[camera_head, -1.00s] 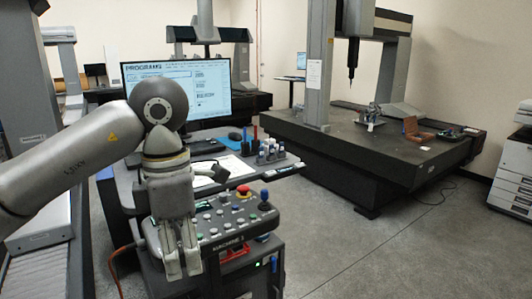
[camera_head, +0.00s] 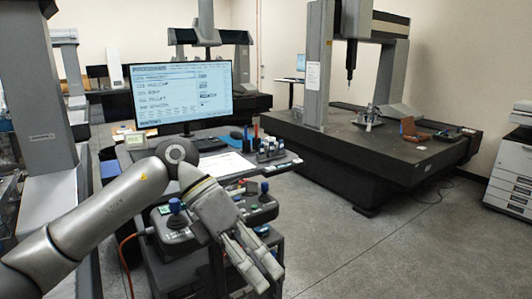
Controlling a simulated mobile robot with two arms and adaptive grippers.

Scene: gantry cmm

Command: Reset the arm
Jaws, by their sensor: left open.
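My left arm comes in from the left in the head view. Its gripper (camera_head: 258,262) is open and empty, with the fingers pointing down and to the right. It hangs in front of the control console (camera_head: 178,236), and hides much of the console's panel. A blue-topped joystick (camera_head: 175,206) shows left of the gripper and another (camera_head: 264,188) shows to its right. My right gripper is not in view.
A monitor (camera_head: 182,95) stands on the desk behind the console, with a keyboard, paper (camera_head: 228,165) and a holder of several small items (camera_head: 268,150). A large measuring machine table (camera_head: 345,148) stands at the right. The floor (camera_head: 400,245) front right is clear.

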